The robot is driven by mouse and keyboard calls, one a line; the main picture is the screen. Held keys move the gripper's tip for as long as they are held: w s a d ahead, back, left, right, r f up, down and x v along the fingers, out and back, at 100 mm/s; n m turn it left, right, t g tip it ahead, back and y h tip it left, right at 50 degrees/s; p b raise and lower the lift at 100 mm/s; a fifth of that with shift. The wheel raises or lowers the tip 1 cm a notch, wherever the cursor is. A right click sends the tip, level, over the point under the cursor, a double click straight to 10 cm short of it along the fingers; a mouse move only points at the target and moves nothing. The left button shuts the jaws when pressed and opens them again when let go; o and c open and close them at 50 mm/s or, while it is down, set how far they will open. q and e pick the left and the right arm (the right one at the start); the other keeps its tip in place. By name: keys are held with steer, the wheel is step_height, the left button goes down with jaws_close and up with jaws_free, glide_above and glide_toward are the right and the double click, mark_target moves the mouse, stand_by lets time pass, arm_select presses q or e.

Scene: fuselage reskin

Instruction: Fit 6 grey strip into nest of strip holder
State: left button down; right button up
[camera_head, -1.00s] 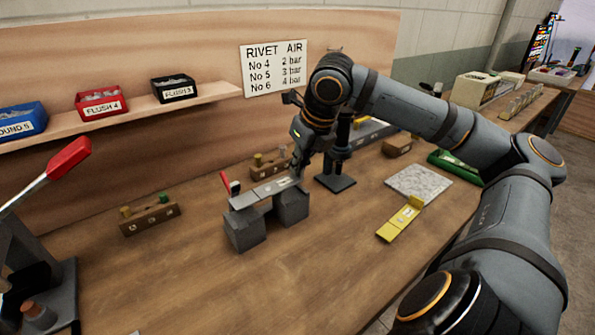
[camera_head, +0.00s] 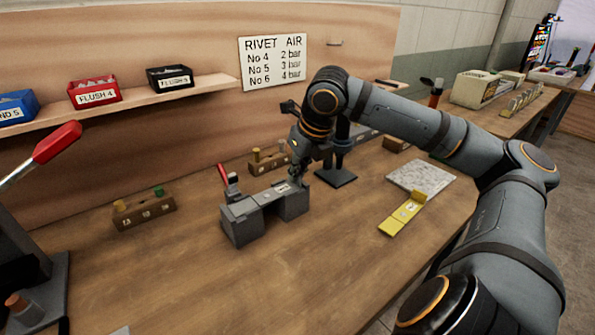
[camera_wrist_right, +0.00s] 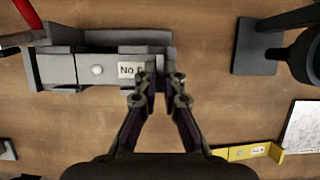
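The 6 grey strip (camera_head: 272,194) lies level across the two blocks of the dark grey strip holder (camera_head: 242,231) in the head view. In the right wrist view the strip (camera_wrist_right: 110,72) shows a round pale dot and a partly covered "No" label, and lies along the back wall of the holder (camera_wrist_right: 128,38). My right gripper (camera_head: 298,178) is at the strip's right end; its fingers (camera_wrist_right: 164,75) are close together there, shut on that end. The fingers hide the end, so I cannot tell how fully it is seated. My left gripper is not in view.
A red-handled clamp (camera_head: 226,180) stands at the holder's left end. A black stand (camera_head: 336,177) is close behind the right gripper. A yellow strip (camera_head: 400,218) and a speckled plate (camera_head: 420,178) lie to the right. Wooden blocks (camera_head: 144,212) with pegs stand behind.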

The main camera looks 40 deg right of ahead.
steer(key=o, duration=0.4)
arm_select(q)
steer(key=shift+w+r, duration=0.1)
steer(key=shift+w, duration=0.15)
arm_select(e)
steer(key=shift+r, duration=0.1)
